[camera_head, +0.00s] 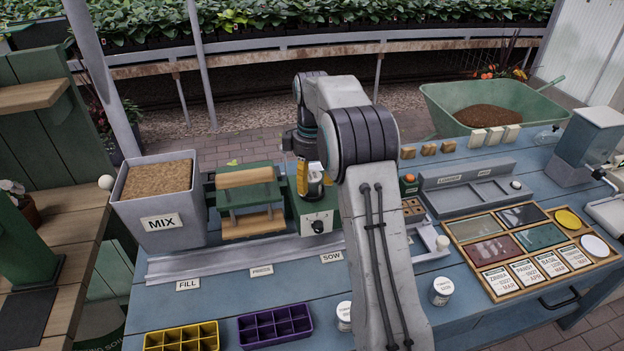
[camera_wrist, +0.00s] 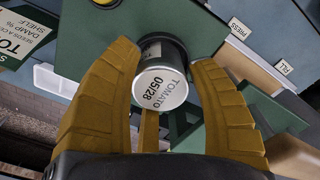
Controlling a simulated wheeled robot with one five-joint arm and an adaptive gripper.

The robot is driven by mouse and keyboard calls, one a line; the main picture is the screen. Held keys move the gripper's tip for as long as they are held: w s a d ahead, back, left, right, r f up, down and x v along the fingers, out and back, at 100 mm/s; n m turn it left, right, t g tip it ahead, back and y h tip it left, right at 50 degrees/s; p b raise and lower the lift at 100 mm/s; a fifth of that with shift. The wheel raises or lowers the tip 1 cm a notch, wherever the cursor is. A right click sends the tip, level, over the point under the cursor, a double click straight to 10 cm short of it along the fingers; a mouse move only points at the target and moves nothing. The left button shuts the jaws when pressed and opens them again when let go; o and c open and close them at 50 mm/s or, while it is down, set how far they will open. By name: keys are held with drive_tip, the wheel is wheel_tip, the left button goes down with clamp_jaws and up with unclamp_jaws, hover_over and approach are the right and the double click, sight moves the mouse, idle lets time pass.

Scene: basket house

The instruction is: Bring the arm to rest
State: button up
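The can has a white lid end reading TOMATO 05/28 (camera_wrist: 161,90). The fingers are close to its sides with narrow gaps at most; contact is hard to judge. In the head view my arm reaches over the bench, and my gripper (camera_head: 304,176) points down at the green SOW station.
A grey MIX bin (camera_head: 165,217) and the green PRESS station (camera_head: 247,222) stand left of the gripper. Yellow (camera_head: 181,337) and purple (camera_head: 275,326) cell trays lie in front. White pots (camera_head: 441,291) and a wooden tray (camera_head: 462,238) are to the right. Above the bench is open air.

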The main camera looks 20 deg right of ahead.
drive_tip(key=o, duration=0.9)
drive_tip(key=shift+r, duration=0.15)
drive_tip(key=shift+r+p, duration=3.9)
drive_tip(key=shift+p, duration=0.05)
